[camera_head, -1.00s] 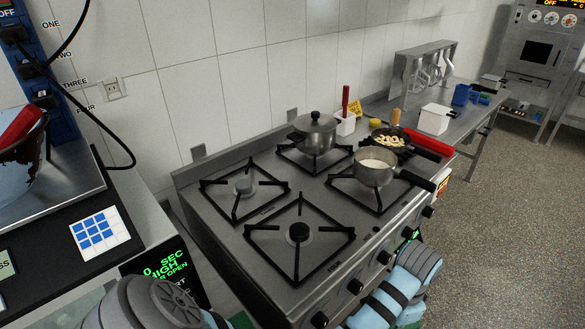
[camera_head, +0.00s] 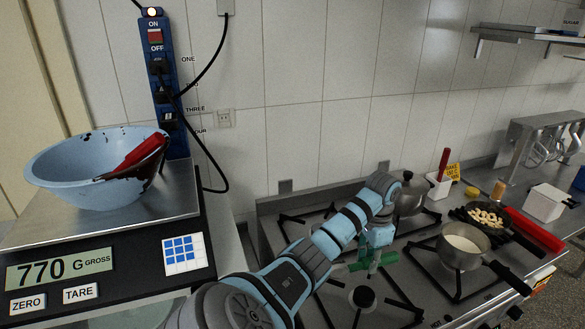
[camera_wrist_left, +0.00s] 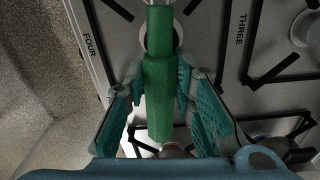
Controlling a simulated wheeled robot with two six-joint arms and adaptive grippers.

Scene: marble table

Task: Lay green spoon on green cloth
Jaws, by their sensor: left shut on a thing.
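My left gripper (camera_head: 374,256) is above the stove in the head view, shut on the green spoon. The spoon's green handle (camera_head: 388,258) sticks out on both sides of the fingers. In the left wrist view the handle (camera_wrist_left: 158,100) runs lengthwise between the two teal fingers (camera_wrist_left: 158,78), clear of the stove below. The spoon's far end runs out of the top of that view, so its bowl is not seen. The green cloth is not visible in either current view. My right gripper is not in view.
The stove (camera_head: 330,303) has raised black grates. A lidded pot (camera_head: 411,198), a saucepan (camera_head: 461,248) and a frying pan (camera_head: 486,214) stand on it. At left, a blue bowl (camera_head: 85,170) sits on a scale (camera_head: 40,232) reading 770 G. Wall cables hang behind.

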